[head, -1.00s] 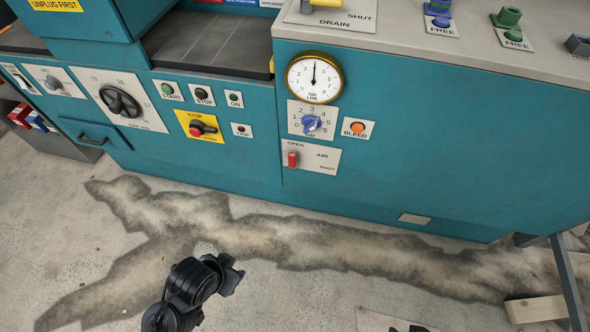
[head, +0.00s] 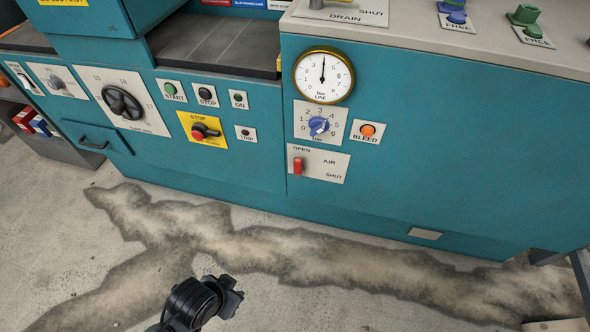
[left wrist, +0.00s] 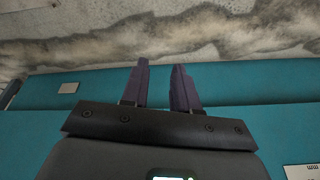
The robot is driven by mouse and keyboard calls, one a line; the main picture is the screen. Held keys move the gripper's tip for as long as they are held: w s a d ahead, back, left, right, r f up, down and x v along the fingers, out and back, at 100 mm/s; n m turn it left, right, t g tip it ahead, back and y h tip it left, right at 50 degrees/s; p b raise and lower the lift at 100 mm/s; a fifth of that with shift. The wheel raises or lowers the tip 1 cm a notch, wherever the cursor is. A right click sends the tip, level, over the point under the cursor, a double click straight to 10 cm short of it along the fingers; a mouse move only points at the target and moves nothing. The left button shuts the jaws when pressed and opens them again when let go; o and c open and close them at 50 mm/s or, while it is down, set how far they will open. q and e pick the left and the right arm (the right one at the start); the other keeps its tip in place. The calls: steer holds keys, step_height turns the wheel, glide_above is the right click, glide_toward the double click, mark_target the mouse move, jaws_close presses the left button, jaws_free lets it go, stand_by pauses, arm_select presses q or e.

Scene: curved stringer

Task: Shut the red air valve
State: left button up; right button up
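The red air valve (head: 298,166) is a small red handle on a white plate (head: 333,171) marked OPEN, AIR and SHUT, low on the teal machine front. The handle stands upright below the word OPEN, at the plate's left end. A black part of my arm (head: 232,297) shows at the bottom of the head view, apart from the valve; its fingers cannot be made out there. In the left wrist view my left gripper (left wrist: 160,68) has its two dark fingers apart with nothing between them. The valve's handle is not visible in that view. My right gripper is not in view.
Above the valve are a blue knob (head: 319,126), an orange BLEED button (head: 367,130) and a brass-rimmed gauge (head: 324,76). A yellow plate with a red-based stop switch (head: 200,130) is to the left. The stained floor (head: 270,250) before the machine is clear.

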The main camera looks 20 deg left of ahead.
arm_select(q)
steer(key=shift+w+n, duration=0.35)
steer(key=shift+n, duration=0.05)
steer(key=c, duration=0.5)
steer(key=w+n+t, duration=0.1)
steer(key=w+d+n+t, duration=0.1)
steer(key=w+n+t, duration=0.1)
steer(key=w, duration=0.1)
steer(key=shift+w+d+r+h, duration=0.1)
steer(key=shift+d+r+h, duration=0.2)
steer(key=shift+h, duration=0.1)
jaws_close()
steer(key=w+d+f+n+t+h+p, duration=0.4)
steer(key=w+d+f+n+t+h, duration=0.1)
steer(key=w+f+n+h, duration=0.15)
steer(key=w+a+r+n+t+h+p, duration=0.1)
steer(key=w+a+r+p, duration=0.5)
steer(key=a+r, duration=0.2)
steer(key=w+a+r+n+t+h+p, duration=0.1)
steer(key=w+a+r+h+p, duration=0.1)
steer(key=w+a+r+p, duration=0.4)
steer(key=a+r, duration=0.1)
steer(key=a, duration=0.2)
steer(key=shift+w+r+t+p, duration=0.3)
steer(key=shift+w+r+t, duration=0.05)
steer(key=shift+w+t, duration=0.05)
steer(key=shift+a, duration=0.1)
